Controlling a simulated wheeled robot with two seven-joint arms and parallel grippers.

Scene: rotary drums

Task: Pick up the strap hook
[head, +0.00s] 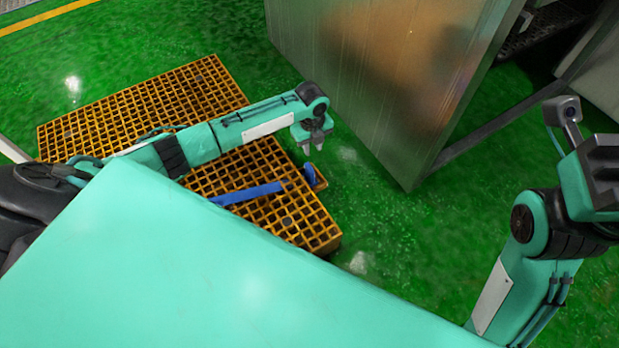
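A blue strap (250,193) lies across the orange grating in the head view. A small blue piece (309,174), which looks like the strap hook, sits at the grating's right edge, past the strap's right end. Whether the two are joined is too small to tell. My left gripper (312,148) points down just above the blue piece in the picture, with its fingers apart and nothing seen between them.
The orange grating platform (110,115) rests on the green floor (200,30). A large metal cabinet (390,70) stands behind and right of my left gripper. Green floor lies open between the grating and my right arm. My teal body hides the near side.

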